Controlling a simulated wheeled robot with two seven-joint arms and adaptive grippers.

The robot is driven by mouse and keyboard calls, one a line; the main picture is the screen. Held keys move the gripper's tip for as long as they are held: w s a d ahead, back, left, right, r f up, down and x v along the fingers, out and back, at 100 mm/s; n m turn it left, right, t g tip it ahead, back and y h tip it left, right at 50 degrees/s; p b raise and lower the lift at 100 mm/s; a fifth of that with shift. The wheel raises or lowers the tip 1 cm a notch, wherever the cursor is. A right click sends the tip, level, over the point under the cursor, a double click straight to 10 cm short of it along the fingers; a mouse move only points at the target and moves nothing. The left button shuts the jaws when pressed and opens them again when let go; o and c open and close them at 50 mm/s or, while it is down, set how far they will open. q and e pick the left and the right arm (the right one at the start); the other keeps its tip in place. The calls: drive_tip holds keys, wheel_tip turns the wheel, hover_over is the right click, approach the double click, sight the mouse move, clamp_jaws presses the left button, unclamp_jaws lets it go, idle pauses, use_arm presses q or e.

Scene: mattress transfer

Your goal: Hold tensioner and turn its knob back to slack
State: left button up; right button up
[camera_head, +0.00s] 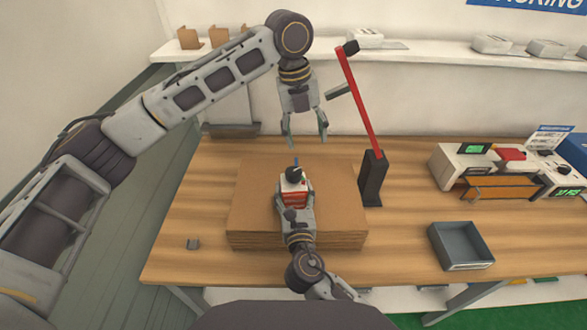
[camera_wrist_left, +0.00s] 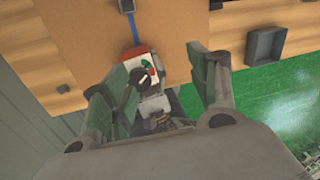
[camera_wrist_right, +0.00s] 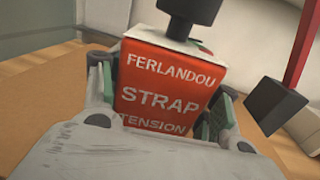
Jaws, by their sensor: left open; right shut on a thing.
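The tensioner (camera_head: 292,197) is a small red box with a white top and a black knob (camera_wrist_right: 193,15) on it. It stands over the cardboard stack (camera_head: 345,205). My right gripper (camera_head: 294,204) is shut on its sides; the right wrist view shows the red face (camera_wrist_right: 165,95) between the fingers. My left gripper (camera_head: 305,140) is open and empty, pointing down above and beyond the tensioner. In the left wrist view the knob (camera_wrist_left: 145,83) and a red-green dial lie between the open fingers, nearer the left one. A blue strap (camera_wrist_left: 128,8) runs from the tensioner.
A red post on a black base (camera_head: 373,180) stands just right of the stack. A grey tray (camera_head: 459,225) and label machines (camera_head: 470,165) are farther right. A small grey block (camera_head: 193,243) lies at the left. A shelf runs along the back wall.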

sight(294, 171)
use_arm(q)
drive_tip(key=s+a+r+m+y, duration=0.1)
drive_tip(key=s, duration=0.1)
drive_tip(key=s+a+r+m+y, duration=0.1)
drive_tip(key=s+r, duration=0.1)
drive_tip(key=shift+a+r+m, duration=0.2)
drive_tip(key=shift+a+m, duration=0.1)
drive_tip(key=shift+a, duration=0.1)
drive_tip(key=shift+f, duration=0.15)
drive_tip(key=shift+f, duration=5.85)
drive_tip(key=c, duration=1)
drive_tip(key=shift+c, duration=0.2)
